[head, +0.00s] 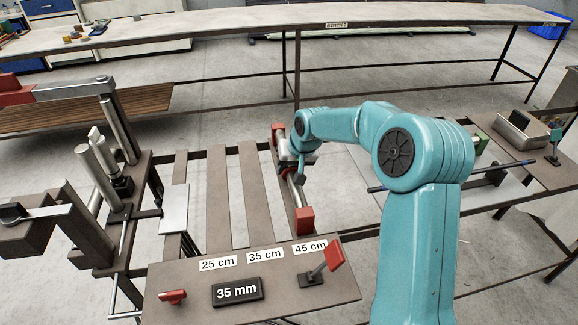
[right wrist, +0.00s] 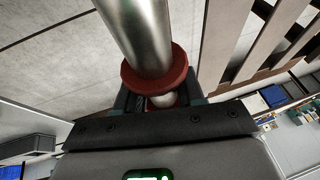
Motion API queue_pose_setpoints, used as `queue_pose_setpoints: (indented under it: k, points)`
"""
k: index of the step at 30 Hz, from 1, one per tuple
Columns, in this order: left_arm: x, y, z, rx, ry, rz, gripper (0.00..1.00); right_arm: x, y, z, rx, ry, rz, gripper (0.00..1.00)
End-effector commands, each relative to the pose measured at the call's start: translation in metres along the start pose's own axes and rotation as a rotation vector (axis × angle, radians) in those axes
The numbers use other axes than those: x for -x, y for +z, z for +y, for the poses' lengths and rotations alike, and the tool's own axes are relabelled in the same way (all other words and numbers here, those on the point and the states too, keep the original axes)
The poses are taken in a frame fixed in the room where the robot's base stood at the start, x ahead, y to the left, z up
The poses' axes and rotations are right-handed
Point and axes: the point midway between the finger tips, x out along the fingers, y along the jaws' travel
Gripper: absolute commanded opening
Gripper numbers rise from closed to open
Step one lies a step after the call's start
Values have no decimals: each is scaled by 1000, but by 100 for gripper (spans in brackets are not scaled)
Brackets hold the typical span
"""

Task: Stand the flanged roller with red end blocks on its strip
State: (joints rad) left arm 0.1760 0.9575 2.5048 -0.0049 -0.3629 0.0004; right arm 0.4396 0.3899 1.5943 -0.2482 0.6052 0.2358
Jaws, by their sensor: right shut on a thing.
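The flanged roller (head: 294,190) is a silver bar along the rightmost brown strip (head: 301,232) of the frame. One red end block (head: 306,219) shows at its near end, and red also shows at its far end (head: 279,132). My right gripper (head: 297,164) is on the roller near its middle in the head view and partly hides it. In the right wrist view, the silver roller (right wrist: 137,30) and a red flange (right wrist: 154,72) show at the jaws, which are shut on it. I cannot tell whether the roller touches the strip. My left gripper is out of view.
In front is a panel with 25, 35 and 45 cm labels (head: 264,254), a "35 mm" display (head: 237,291) and a red lever (head: 333,255). Steel rollers (head: 97,165) stand at left. A dark rod (head: 460,173) lies right.

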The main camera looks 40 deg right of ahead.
Motion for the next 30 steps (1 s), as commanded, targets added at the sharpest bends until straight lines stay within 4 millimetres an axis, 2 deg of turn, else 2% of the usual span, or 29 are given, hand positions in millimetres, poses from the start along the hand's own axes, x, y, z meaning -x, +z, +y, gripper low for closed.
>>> queue_pose_setpoints:
  k: [2,3,5,13,17,30]
  points:
    - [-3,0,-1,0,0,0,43,-2,0,0,0,-1,5,0]
    - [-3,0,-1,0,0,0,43,-3,1,0,0,0,0,44]
    - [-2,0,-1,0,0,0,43,-2,1,0,0,0,0,63]
    - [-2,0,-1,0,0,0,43,-2,1,0,0,0,0,63]
    - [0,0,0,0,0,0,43,6,-1,0,0,0,2,63]
    - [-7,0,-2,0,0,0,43,99,-1,-1,1,-1,3,63]
